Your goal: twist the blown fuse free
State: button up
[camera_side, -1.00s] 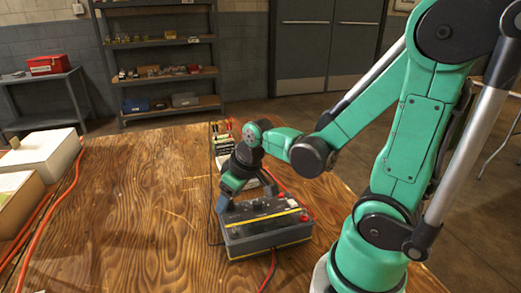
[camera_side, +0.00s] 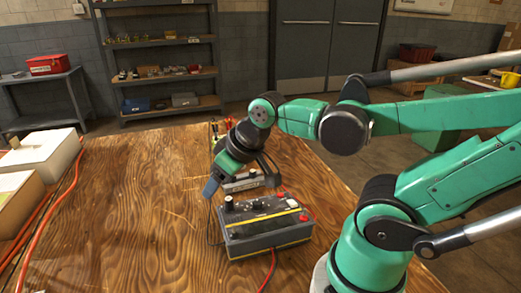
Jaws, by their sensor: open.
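A dark grey box (camera_side: 262,238) with yellow stripes stands on the wooden table. On its top are a dark upright cap (camera_side: 228,203) at the left, a pale round part (camera_side: 292,202) at the right and small red parts near its right edge. I cannot tell which part is the blown fuse. My gripper (camera_side: 240,186) is open, tilted down, above and behind the box's left rear side. Its jaws are apart from the dark cap and nothing shows held between them.
A pale-topped object (camera_side: 243,182) behind the box is partly hidden by my gripper. A red cable (camera_side: 268,272) runs from the box's front. White cases (camera_side: 45,154) and orange cables (camera_side: 62,190) lie at the left. The table between is clear.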

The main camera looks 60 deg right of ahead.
jog(key=a, duration=0.1)
jog(key=g, duration=0.6)
send_over(229, 198)
jog(key=shift+f, duration=3.6)
jog(key=shift+c, duration=0.2)
grip_shut()
jog(key=shift+n, duration=1.1)
